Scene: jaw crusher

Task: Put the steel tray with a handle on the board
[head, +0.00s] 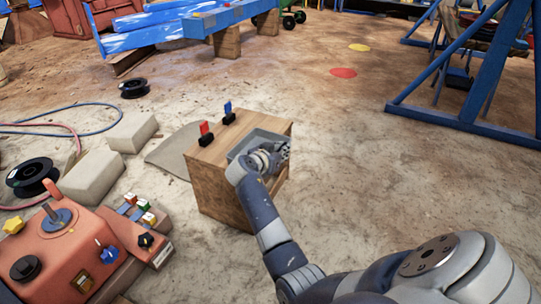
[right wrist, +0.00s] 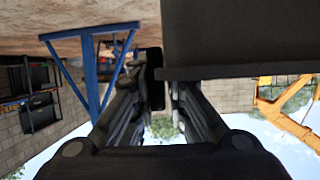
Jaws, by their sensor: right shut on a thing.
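The grey steel tray (head: 250,141) is at the top of a wooden crate (head: 232,190), at its right front side. I cannot tell whether it rests on the crate or is held just above it. My right gripper (head: 279,150) is at the tray's right end, shut on it, and hides the handle. In the right wrist view my right gripper's fingers (right wrist: 158,105) close around a small dark part beside a large dark body, apparently the tray (right wrist: 240,40). A flat grey sheet (head: 170,148) lies on the ground left of the crate and may be the board. My left gripper is not in view.
A red-tipped piece (head: 205,134) and a blue-tipped piece (head: 228,112) stand on the crate's back left. Pale blocks (head: 92,177), black spools (head: 32,176) and an orange control box (head: 65,250) are at the left. A blue frame (head: 465,120) stands right. Ground right of the crate is clear.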

